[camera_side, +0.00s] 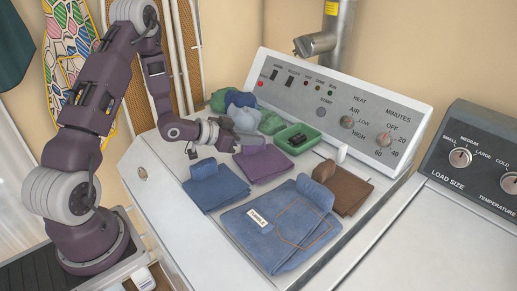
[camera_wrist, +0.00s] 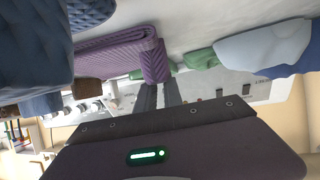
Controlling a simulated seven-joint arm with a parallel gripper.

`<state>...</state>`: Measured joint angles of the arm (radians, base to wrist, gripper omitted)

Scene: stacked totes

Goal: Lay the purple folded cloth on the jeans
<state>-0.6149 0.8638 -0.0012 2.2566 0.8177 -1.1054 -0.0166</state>
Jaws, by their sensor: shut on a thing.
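The purple folded cloth (camera_side: 266,165) lies on the white machine top, behind the jeans, and shows no clear gap beneath it. My gripper (camera_side: 236,146) is at its back left edge. In the wrist view, my gripper (camera_wrist: 158,92) has its dark fingers shut on the raised, ribbed end of the purple cloth (camera_wrist: 153,62). The fingertips are partly hidden by the cloth. The folded blue jeans (camera_side: 262,249), with a white label and orange pocket stitching, lie flat at the front middle. A blue roll rests on their back edge.
A blue folded cloth (camera_side: 207,196) lies left of the purple one, and a brown one (camera_side: 350,193) lies right. A green tray (camera_side: 315,138) holds a dark item. A white cylinder (camera_side: 342,153) stands nearby. Crumpled cloths (camera_side: 244,118) and the control panel (camera_side: 340,105) are behind.

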